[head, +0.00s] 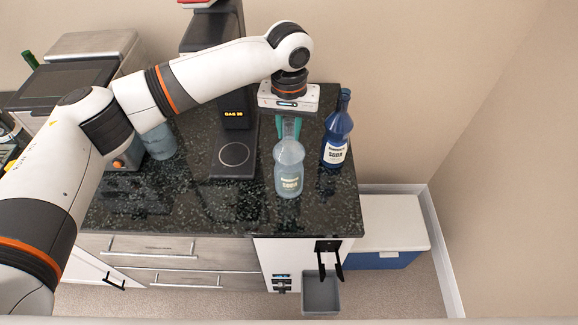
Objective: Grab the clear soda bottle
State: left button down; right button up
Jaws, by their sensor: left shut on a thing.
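The clear soda bottle (289,172) is pale and see-through, with a light label reading soda. It is upright near the front right of the dark counter (320,215). My left gripper (288,127) comes down from above and is shut on the bottle's neck, its teal fingers on either side. The gripper partly hides the bottle's top. I cannot tell whether the base touches the counter.
A blue soda bottle (336,138) stands close to the right of the clear one. A black machine (233,150) stands to the left. A pale blue container (160,142) is farther left. A grey bin (320,293) sits below the counter front.

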dwell(0.5)
pick_arm(q)
jog(key=shift+w+r, duration=0.1)
jog(key=shift+r, duration=0.05)
jog(key=shift+r, duration=0.15)
